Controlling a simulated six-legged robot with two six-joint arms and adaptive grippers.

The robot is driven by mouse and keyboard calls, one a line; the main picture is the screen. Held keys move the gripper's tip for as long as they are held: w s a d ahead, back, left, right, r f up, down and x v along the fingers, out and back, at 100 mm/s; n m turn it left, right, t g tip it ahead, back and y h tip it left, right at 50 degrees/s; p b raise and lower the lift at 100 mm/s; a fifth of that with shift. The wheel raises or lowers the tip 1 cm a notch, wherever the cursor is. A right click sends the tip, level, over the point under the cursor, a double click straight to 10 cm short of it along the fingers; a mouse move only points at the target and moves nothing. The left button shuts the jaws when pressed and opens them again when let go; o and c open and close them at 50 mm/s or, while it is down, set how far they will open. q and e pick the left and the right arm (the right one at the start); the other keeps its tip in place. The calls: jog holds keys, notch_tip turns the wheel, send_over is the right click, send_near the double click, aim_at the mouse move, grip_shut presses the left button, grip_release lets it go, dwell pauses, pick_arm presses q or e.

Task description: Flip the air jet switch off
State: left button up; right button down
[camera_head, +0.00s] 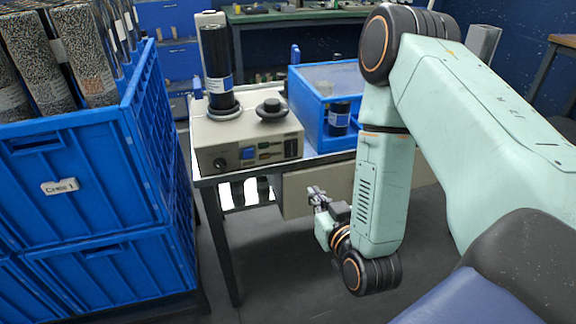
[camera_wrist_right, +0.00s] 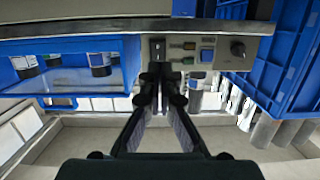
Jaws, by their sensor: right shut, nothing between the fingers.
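The beige wrapper machine (camera_head: 228,135) stands on the table's left end, a dark roll (camera_head: 216,58) upright on it. Its front panel holds a round knob (camera_head: 220,163), a blue square (camera_head: 248,153), small green and orange parts and a black switch (camera_head: 291,146). I cannot read which control is the air jet switch. The right wrist view shows the panel inverted, with the black switch (camera_wrist_right: 157,48) just beyond my fingertips and the knob (camera_wrist_right: 238,48) to the right. My right gripper (camera_head: 316,192) is shut and empty, below and in front of the panel, apart from it. My left gripper is not in view.
Blue crates (camera_head: 85,185) of speckled rolls stand at the left. The table edge (camera_head: 260,169) lies under the panel. Open floor is in front.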

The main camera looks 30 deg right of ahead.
jog(key=b, duration=0.4)
send_near(292, 153)
jog(key=shift+t, duration=0.4)
jog(key=x, duration=0.4)
jog(key=f+x, duration=0.1)
jog(key=x, duration=0.2)
jog(key=shift+s+a+r, duration=0.1)
jog(key=shift+w+f+h+b, duration=0.25)
jog(key=shift+f+h+b, duration=0.05)
jog(key=shift+b, duration=0.3)
jog(key=shift+r+t, duration=0.15)
jog(key=shift+t, duration=0.35)
jog(key=shift+w, duration=0.1)
jog(key=shift+r, duration=0.1)
